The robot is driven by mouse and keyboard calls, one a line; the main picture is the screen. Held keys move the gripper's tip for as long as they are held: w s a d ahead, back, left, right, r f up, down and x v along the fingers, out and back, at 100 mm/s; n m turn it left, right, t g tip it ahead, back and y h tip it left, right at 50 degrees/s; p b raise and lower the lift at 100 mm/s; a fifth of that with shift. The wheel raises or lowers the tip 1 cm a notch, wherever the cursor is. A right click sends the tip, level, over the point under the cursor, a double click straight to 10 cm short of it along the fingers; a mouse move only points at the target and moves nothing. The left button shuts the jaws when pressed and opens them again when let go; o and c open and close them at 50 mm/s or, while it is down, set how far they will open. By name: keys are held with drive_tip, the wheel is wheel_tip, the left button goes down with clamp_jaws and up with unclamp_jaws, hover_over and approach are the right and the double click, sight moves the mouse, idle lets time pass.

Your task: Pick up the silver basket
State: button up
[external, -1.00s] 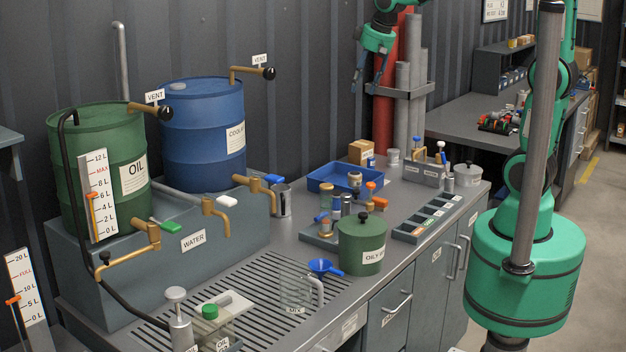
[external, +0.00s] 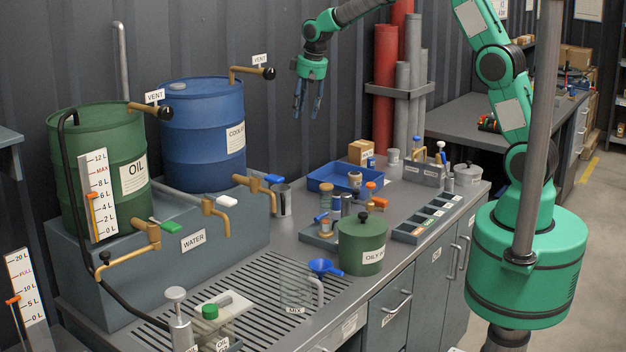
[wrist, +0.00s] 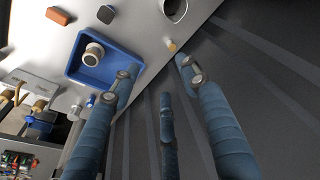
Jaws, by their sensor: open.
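My gripper (external: 308,112) hangs with its fingers down, high above the back of the bench and left of the blue tray. Its spread fingers (wrist: 155,72) show in the wrist view with nothing between them. I cannot say for sure which thing is the silver basket. A small silver-grey round piece (external: 354,180) stands in the blue tray (external: 318,186); a round piece with a pale rim (wrist: 93,54) shows inside the tray (wrist: 76,67) in the wrist view. A silver mug (external: 284,203) stands left of the tray, partly cut off in the wrist view (wrist: 176,8).
A green lidded pot (external: 361,250) and several small jars stand before the tray. A cardboard box (external: 361,151) and grey tubes (external: 402,105) are behind it. The blue drum (external: 202,130) stands left of my gripper. The dark wall is close behind.

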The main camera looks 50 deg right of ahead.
drive_tip(key=w+f+p, duration=0.1)
drive_tip(key=w+f, duration=0.5)
drive_tip(key=f, duration=0.3)
drive_tip(key=w+d+f+g+p, duration=0.1)
drive_tip(key=w+f, duration=0.5)
drive_tip(key=f, duration=0.4)
drive_tip(key=shift+m, duration=0.3)
drive_tip(key=shift+w+d+f, duration=0.1)
drive_tip(key=shift+w+f, duration=0.1)
drive_tip(key=shift+f, duration=1.2)
drive_tip(key=shift+w+a+f, duration=0.1)
drive_tip(key=shift+w+f, duration=0.05)
drive_tip(key=shift+f, duration=1.25)
drive_tip(key=shift+w+d+f, duration=0.1)
drive_tip(key=shift+w+f, duration=0.1)
drive_tip(key=shift+f, duration=1.2)
drive_tip(key=shift+w+f, duration=0.15)
drive_tip(key=shift+f, duration=1.15)
drive_tip(key=shift+w+f, duration=0.15)
drive_tip(key=shift+f, duration=1.1)
